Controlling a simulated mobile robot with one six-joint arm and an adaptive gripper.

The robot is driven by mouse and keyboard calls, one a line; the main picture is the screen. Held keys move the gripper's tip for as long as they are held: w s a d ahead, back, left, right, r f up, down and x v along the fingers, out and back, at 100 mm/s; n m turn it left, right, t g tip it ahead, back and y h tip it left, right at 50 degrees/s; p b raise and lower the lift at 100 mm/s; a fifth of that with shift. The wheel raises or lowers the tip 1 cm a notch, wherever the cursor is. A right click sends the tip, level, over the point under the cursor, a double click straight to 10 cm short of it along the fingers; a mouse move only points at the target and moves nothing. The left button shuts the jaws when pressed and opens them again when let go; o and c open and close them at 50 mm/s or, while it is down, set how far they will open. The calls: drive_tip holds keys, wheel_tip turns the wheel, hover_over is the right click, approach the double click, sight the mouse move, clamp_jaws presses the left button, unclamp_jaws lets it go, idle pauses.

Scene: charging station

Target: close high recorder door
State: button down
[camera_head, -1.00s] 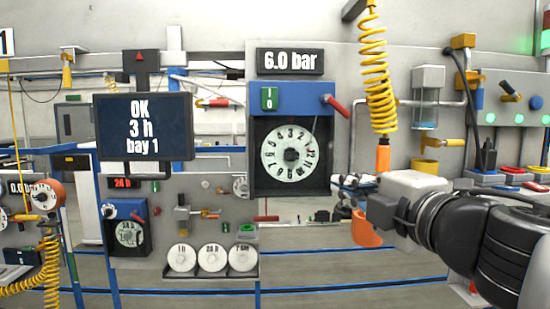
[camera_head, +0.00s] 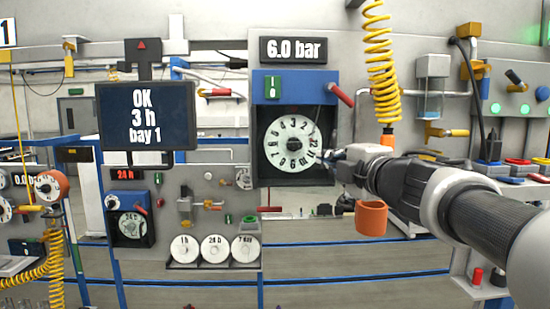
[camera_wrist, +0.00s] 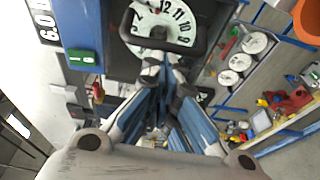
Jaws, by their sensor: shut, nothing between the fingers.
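The high recorder is a black box (camera_head: 262,180) under a blue top panel (camera_head: 312,86), below the "6.0 bar" sign. Its white dial (camera_head: 291,143) with black numbers shows at the front, also in the wrist view (camera_wrist: 170,22). A dark rounded frame (camera_wrist: 165,52) crosses the dial's edge there; I cannot tell clearly how far the door is open. My gripper (camera_head: 335,157) is at the recorder's lower right edge, its fingers shut and empty. In the wrist view the fingertips (camera_wrist: 165,85) point toward the dial and dark frame; contact cannot be told.
A red lever (camera_head: 341,95) sticks out at the recorder's upper right. A yellow coiled hose (camera_head: 381,65) hangs just right of it. An orange cup (camera_head: 371,218) is below my arm. The screen (camera_head: 147,116) and a smaller recorder (camera_head: 131,222) are to the left.

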drive_tip(key=shift+d, duration=0.1)
drive_tip(key=w+d+p, duration=0.3)
drive_tip(key=w+d, duration=0.1)
drive_tip(key=w, duration=0.2)
drive_tip(key=shift+w, duration=0.35)
